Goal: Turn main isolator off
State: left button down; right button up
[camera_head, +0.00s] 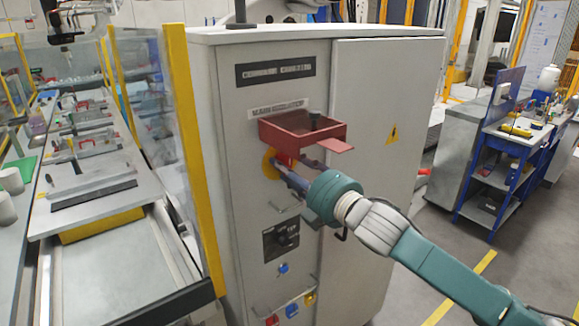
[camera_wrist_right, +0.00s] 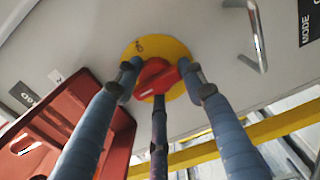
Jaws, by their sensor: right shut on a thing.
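The main isolator is a red rotary knob (camera_wrist_right: 158,76) on a yellow round plate (camera_wrist_right: 178,50). In the head view the yellow plate (camera_head: 268,164) sits on the grey cabinet's front, below the "MAIN ISOLATOR" label (camera_head: 278,108). My right gripper (camera_head: 292,168) reaches in from the lower right and partly hides the knob. In the right wrist view its blue fingers (camera_wrist_right: 158,82) are around the knob, one on each side and one in the middle, shut on it. The knob's exact angle is hard to read. My left gripper is not in view.
An open red box (camera_head: 285,134) juts from the cabinet just above the gripper and appears beside the fingers in the wrist view (camera_wrist_right: 118,118). A black switch (camera_head: 281,240) and metal handles lie below.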

jog(key=shift+a+r+n, duration=0.15)
jog(key=shift+r+n, duration=0.15)
jog(key=shift+r, duration=0.4)
jog(key=o, duration=1)
jog(key=shift+o, duration=0.2)
jog(key=shift+s+a+f, duration=0.1)
jog(key=shift+s, duration=0.05)
jog(key=shift+f, duration=0.25)
jog(key=v, duration=1.2)
